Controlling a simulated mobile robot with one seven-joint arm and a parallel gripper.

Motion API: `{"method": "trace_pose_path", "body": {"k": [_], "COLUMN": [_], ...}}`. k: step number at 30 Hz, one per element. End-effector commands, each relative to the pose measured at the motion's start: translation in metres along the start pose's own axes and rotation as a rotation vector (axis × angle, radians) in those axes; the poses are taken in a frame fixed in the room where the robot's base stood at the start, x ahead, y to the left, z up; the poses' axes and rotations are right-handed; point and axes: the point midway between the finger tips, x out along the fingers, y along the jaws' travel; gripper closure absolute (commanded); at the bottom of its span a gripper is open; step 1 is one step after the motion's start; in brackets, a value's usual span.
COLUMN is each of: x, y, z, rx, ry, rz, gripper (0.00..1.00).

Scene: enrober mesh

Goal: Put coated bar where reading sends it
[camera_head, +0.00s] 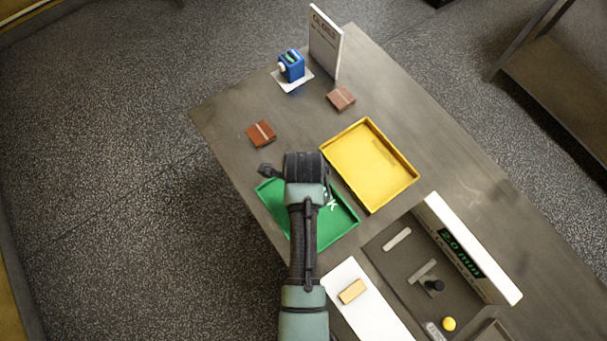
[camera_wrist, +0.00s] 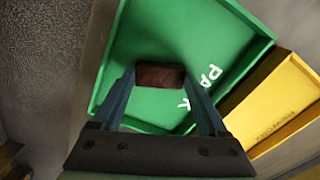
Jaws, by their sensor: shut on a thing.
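A dark brown coated bar (camera_wrist: 160,75) is held between the fingers of my gripper (camera_wrist: 159,82), which is shut on it. In the wrist view, bar and fingers are over the green tray (camera_wrist: 235,28), whose white lettering is partly covered and seems to read PACK. The bar's height above the tray floor is hard to tell. In the head view, my wrist hides the bar and part of the green tray (camera_head: 338,222). The yellow tray (camera_head: 372,165) is just right of it and empty, with faint lettering. A display (camera_head: 460,254) reads about 2.0 mm in green.
Two brown bars (camera_head: 261,133) (camera_head: 341,98) lie on the table (camera_head: 225,105). A blue device (camera_head: 291,65) stands by an upright sign (camera_head: 325,42) starting GLOSS. A tan bar (camera_head: 352,291) lies on a white board (camera_head: 378,318). A dark fixture (camera_head: 400,262) has a yellow button (camera_head: 449,324).

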Motion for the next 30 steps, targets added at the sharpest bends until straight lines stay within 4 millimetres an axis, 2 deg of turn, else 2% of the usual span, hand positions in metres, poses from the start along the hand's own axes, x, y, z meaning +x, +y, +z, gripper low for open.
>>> {"method": "trace_pose_path", "body": {"k": [7,8,11,18,22,26,30], "x": [0.004,0.003,0.003,0.002,-0.006,-0.026,-0.058], "y": [0.000,0.000,0.000,0.000,0.000,-0.001,-0.001], "z": [0.000,0.000,0.000,0.000,0.000,0.001,0.001], "rx": [0.000,0.000,0.000,0.000,0.000,0.000,0.000], "ry": [0.000,0.000,0.000,0.000,0.000,-0.002,-0.003], "rz": [0.000,0.000,0.000,0.000,0.000,-0.003,-0.004], "gripper": [0.55,0.18,0.00,0.00,0.00,0.00,0.00]}}
